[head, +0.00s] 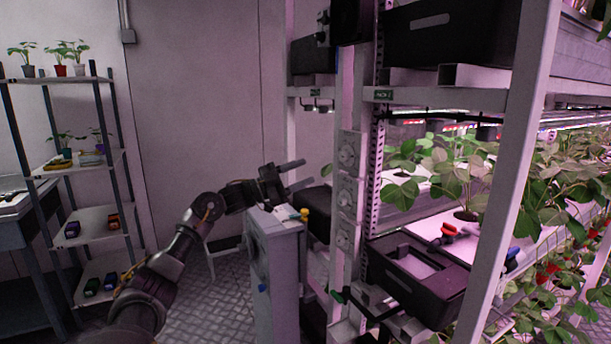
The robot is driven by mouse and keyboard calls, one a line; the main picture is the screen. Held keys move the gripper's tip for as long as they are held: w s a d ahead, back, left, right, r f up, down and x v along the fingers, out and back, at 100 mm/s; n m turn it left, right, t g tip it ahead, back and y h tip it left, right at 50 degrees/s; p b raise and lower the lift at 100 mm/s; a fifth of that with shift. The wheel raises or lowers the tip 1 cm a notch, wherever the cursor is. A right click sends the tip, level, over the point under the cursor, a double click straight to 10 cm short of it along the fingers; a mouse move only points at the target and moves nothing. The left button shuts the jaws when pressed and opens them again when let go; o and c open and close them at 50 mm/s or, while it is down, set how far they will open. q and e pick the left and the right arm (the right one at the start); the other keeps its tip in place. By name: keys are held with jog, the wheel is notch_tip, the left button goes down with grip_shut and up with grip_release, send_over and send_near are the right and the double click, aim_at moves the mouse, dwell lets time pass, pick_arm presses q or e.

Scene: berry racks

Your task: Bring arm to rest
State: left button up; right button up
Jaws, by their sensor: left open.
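My left arm comes in from the lower left and reaches up toward the middle of the head view. My left gripper (297,174) is open, its two fingers apart and pointing right, with nothing between them. It is above and just behind the top of a grey cabinet (272,262), close to the white rack post. I cannot tell whether it touches the cabinet. My right gripper is not in view.
A tall rack with a white post (511,180) and strawberry plants (460,175) fills the right side. A black crate (418,277) sits low on it. A shelf unit (82,172) with pots stands at left. Patterned floor (205,300) shows between shelf and cabinet.

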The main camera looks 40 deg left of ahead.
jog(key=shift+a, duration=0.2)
